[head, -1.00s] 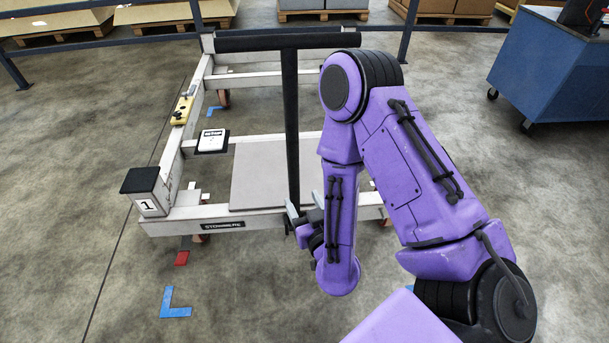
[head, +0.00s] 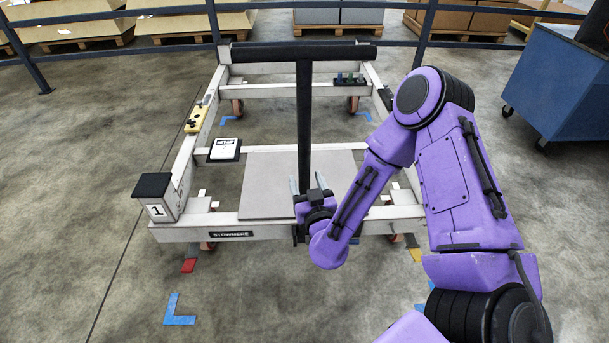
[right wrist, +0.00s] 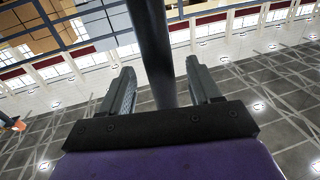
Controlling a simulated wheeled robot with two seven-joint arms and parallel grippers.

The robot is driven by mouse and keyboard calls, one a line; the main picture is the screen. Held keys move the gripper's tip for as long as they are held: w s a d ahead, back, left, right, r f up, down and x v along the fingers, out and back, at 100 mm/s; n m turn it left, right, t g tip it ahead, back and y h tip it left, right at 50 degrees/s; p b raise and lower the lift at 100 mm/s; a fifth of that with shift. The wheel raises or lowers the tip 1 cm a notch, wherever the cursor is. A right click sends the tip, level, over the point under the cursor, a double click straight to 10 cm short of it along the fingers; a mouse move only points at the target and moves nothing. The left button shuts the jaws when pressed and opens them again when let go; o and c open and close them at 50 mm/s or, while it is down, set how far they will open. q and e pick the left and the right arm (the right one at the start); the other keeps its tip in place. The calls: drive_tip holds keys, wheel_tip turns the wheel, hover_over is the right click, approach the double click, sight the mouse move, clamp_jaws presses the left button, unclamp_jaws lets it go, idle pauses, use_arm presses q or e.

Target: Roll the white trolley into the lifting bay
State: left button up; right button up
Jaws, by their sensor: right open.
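The white trolley (head: 285,229) stands on the floor in front of me in the head view, its low frame carrying a black T-shaped handle with a crossbar (head: 270,53) and an upright post (head: 304,115). My right gripper (head: 308,185) is open at the lower part of this post. In the right wrist view, the dark post (right wrist: 152,50) rises between the two open fingers of the right gripper (right wrist: 161,80), with a visible gap on the right-finger side; contact is not clear. My left gripper is not in view.
A blue cabinet on casters (head: 565,85) stands at right. A dark rail (head: 130,55) crosses the back, before pallets with boxes (head: 190,22). Floor left is clear.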

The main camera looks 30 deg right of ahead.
drive_tip(key=shift+x, duration=1.3)
clamp_jaws()
idle(0.5)
